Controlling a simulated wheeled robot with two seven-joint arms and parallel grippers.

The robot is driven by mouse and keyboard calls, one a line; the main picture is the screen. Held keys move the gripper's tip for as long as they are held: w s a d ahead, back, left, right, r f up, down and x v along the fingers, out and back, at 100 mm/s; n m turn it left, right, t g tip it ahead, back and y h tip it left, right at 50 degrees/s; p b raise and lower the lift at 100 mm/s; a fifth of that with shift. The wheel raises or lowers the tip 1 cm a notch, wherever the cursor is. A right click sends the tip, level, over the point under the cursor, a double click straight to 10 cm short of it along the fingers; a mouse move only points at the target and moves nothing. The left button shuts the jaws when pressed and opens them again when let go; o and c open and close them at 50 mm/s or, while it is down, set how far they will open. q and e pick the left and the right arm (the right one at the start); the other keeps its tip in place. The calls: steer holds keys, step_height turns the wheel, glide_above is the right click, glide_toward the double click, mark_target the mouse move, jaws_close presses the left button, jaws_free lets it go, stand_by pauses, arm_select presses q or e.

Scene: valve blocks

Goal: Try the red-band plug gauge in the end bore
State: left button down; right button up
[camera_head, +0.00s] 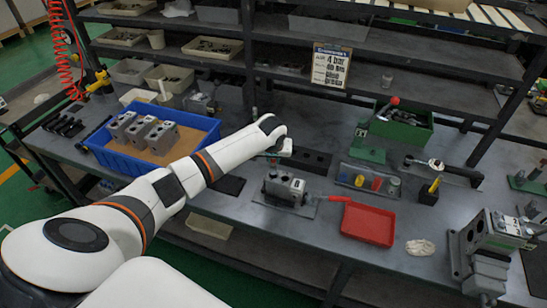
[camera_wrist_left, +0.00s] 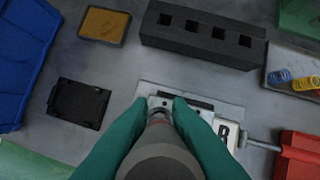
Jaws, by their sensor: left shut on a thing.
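My left gripper (camera_wrist_left: 158,108) has teal fingers shut on a grey plug gauge (camera_wrist_left: 158,155), on which a reddish band shows. In the head view the left gripper (camera_head: 274,156) is over the grey valve block (camera_head: 287,187), which sits in a fixture on the bench. The fingers and gauge hide much of the block in the left wrist view. I cannot tell whether the gauge tip is above the bore or inside it. My right gripper is not in view.
A black rack with square holes (camera_wrist_left: 205,34) lies just behind the fixture. A red tray (camera_head: 368,224) stands to its right, beside a red handle. A blue bin (camera_head: 198,122) with grey blocks is at left.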

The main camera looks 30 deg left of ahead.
mark_target(273, 165)
arm_select(q)
steer(key=shift+f+b, duration=0.8)
steer(key=shift+f, duration=1)
steer(key=shift+r, duration=0.1)
stand_by(1.3)
steer(key=shift+r+p, duration=0.55)
steer(key=shift+p, duration=0.4)
step_height(273, 165, up, 6)
steer(key=p, duration=0.6)
